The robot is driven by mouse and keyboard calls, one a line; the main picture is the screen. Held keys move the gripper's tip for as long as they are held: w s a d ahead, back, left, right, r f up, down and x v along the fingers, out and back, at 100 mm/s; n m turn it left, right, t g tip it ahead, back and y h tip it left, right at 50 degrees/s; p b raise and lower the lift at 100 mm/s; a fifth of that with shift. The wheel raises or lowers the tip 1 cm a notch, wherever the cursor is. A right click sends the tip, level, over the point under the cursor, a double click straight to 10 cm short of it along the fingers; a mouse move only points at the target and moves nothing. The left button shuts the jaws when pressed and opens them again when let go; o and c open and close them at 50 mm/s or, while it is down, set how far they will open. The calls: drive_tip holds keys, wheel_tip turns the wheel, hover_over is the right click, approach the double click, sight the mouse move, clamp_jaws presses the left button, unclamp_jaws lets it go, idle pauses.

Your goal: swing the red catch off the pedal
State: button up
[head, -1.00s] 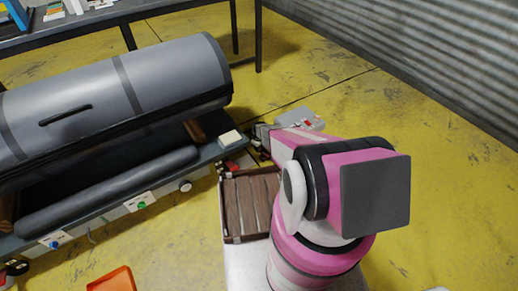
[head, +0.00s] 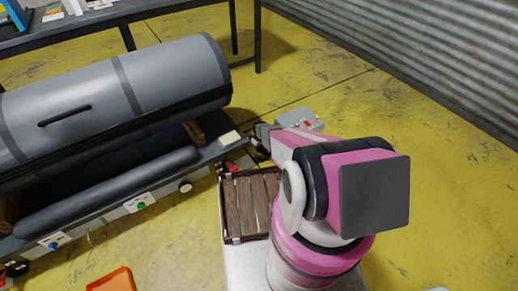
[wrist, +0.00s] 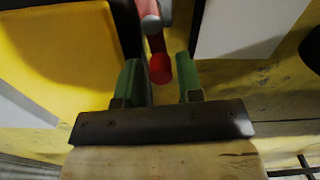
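In the wrist view the red catch (wrist: 159,66) is a bar with a rounded red end, running up to a grey pivot (wrist: 151,24). My gripper (wrist: 160,75) has two green fingers that stand apart, with the catch's red end between or just beyond their tips. I cannot tell whether either finger touches it. A yellow plate with a dark edge (wrist: 65,50) lies left of the catch; I cannot tell whether it is the pedal. In the head view my arm mostly hides the gripper, near the bench's right end.
A grey boat tube (head: 120,95) lies on the long bench (head: 140,203) at left. A slatted wooden crate (head: 250,205) stands near my arm's base. A grey box with red parts (head: 300,118) is behind the arm. An orange tray (head: 110,281) is at the front. Yellow floor at right is clear.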

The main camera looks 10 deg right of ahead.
wheel_tip(320, 180, up, 11)
idle(0.8)
drive_tip(key=s+r+m, duration=0.2)
drive_tip(key=s+r, duration=0.6)
drive_tip(key=r, duration=0.4)
drive_tip(key=s+r+m, duration=0.2)
drive_tip(key=s+r, duration=0.7)
drive_tip(key=r, duration=0.3)
drive_tip(key=s+r+m, duration=0.2)
drive_tip(key=s+r, duration=0.7)
drive_tip(key=r, duration=0.4)
drive_tip(key=shift+s+a, duration=0.25)
